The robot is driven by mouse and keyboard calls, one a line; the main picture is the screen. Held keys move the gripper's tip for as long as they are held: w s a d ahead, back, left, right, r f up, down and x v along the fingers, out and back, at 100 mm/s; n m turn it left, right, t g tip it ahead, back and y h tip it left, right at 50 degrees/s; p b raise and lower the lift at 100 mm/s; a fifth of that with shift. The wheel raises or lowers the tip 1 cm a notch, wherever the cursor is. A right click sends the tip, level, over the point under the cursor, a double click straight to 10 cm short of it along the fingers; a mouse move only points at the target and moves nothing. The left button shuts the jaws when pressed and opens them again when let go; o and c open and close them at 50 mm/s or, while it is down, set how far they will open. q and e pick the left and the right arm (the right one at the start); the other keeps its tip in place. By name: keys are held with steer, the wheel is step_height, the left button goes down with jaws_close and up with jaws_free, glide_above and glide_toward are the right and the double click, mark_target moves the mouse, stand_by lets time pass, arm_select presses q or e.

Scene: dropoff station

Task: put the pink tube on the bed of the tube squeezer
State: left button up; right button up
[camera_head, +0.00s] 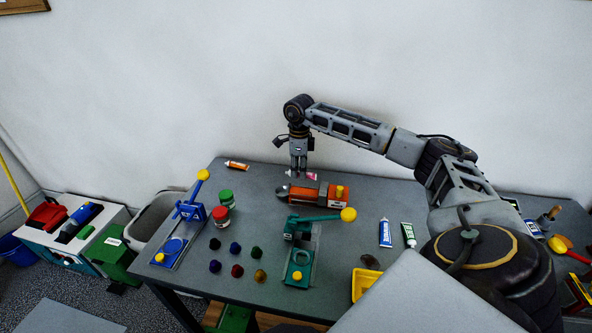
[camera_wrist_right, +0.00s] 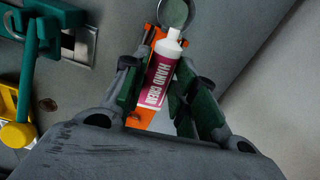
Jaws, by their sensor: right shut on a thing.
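The pink tube (camera_wrist_right: 160,78) is white and magenta, reads "HAND CREAM" and has a white cap. In the wrist view it sits between the green-padded fingers of my right gripper (camera_wrist_right: 155,95), its cap toward the top. In the head view my right gripper (camera_head: 298,168) points down at the back of the table, and a bit of the pink tube (camera_head: 312,176) shows beside it. An orange device with a yellow knob (camera_head: 318,193), probably the tube squeezer, lies just in front of the gripper. In the wrist view its orange body (camera_wrist_right: 148,113) shows behind the tube. My left gripper is out of view.
A green lever press (camera_head: 300,255) and a blue lever press (camera_head: 187,222) stand on the table (camera_head: 338,248). Two jars, several small dark pieces and an orange tube (camera_head: 237,165) are to the left. Blue (camera_head: 385,232) and green-white (camera_head: 408,234) tubes lie to the right.

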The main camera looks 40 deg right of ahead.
steer(key=shift+d+f+m, duration=0.15)
steer(key=shift+d+m, duration=0.05)
steer(key=shift+m, duration=0.3)
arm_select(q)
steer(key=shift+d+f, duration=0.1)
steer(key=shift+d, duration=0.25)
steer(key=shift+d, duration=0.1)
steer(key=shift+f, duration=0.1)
arm_select(e)
steer(key=shift+f, duration=0.2)
steer(key=shift+f+b, duration=0.75)
steer(key=shift+f, duration=0.05)
steer(key=shift+s+f+b, duration=0.1)
steer(key=shift+f+b, duration=0.75)
steer(key=shift+f, duration=0.45)
steer(key=shift+f+b, duration=0.4)
steer(key=shift+f, duration=0.4)
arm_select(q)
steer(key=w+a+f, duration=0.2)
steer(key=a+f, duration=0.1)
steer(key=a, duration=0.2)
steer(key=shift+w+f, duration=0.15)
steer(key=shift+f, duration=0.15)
arm_select(e)
steer(key=shift+f, duration=0.15)
